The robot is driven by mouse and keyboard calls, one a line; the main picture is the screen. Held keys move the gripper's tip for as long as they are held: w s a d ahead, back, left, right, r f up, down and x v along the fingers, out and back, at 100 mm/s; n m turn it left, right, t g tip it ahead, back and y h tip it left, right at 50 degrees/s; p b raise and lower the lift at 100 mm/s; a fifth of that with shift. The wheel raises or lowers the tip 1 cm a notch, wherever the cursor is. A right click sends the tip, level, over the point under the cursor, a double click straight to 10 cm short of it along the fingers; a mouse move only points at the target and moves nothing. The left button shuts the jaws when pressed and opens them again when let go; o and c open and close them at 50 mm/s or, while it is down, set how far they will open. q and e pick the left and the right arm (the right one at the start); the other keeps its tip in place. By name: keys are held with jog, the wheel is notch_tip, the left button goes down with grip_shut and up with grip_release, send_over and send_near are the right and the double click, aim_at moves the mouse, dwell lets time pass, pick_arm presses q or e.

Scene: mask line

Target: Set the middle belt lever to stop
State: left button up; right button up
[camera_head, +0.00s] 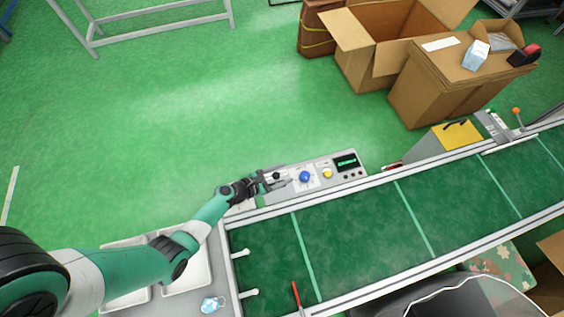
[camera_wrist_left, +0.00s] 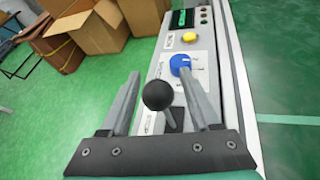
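My left gripper (camera_head: 284,178) is over the left end of the grey control panel (camera_head: 318,168) beside the conveyor belt. In the left wrist view, its two fingers (camera_wrist_left: 160,72) are apart. A lever with a black ball knob (camera_wrist_left: 158,95) stands between them, with a gap on both sides. Its stem goes down into a dark slot in the panel. In the head view the gripper largely hides this lever. The frames do not show which setting it is at. My right gripper is not in view.
A blue dial (camera_head: 305,176), a yellow button (camera_head: 327,173) and a dark display (camera_head: 345,161) are on the panel beyond the lever. The green belt (camera_head: 360,240) runs alongside. A red stick (camera_head: 297,295) is at the front edge; an orange-knobbed lever (camera_head: 516,111) stands far right.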

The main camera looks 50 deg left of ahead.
pick_arm(q)
jog(key=shift+r, duration=0.1)
jog(key=shift+s+r, duration=0.1)
jog(key=p+v, duration=0.5)
jog(key=v, duration=0.6)
jog(key=shift+s, duration=0.1)
